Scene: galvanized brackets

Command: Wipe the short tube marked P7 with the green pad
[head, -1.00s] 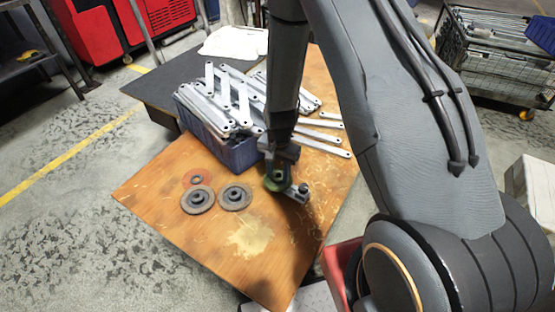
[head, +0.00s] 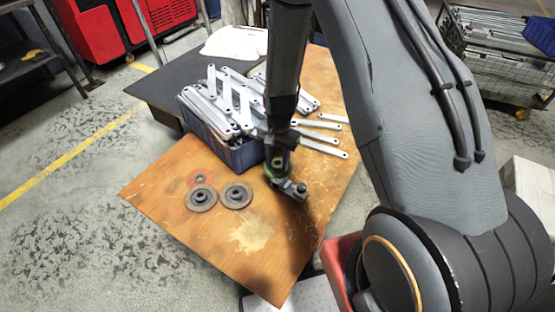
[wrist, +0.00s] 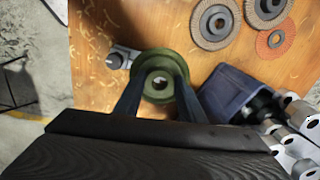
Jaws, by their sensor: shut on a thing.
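My gripper (wrist: 157,92) is shut on a round green pad (wrist: 160,72) with a pale opening in its middle; the pad also shows in the head view (head: 271,171). A short grey piece with a dark round end, perhaps the short tube (wrist: 123,56), lies beside the pad on the wooden table. In the head view this grey piece (head: 290,186) sits just right of and below my gripper. I cannot read a P7 mark on it. The pad overlaps its near end in view; I cannot tell whether they touch.
A blue bin (head: 236,155) full of galvanized brackets (head: 222,100) stands close behind my gripper, with loose brackets (head: 323,142) to its right. Two grey discs (head: 237,195) and a red ring (head: 200,177) lie left. The front of the wooden table (head: 262,270) is clear.

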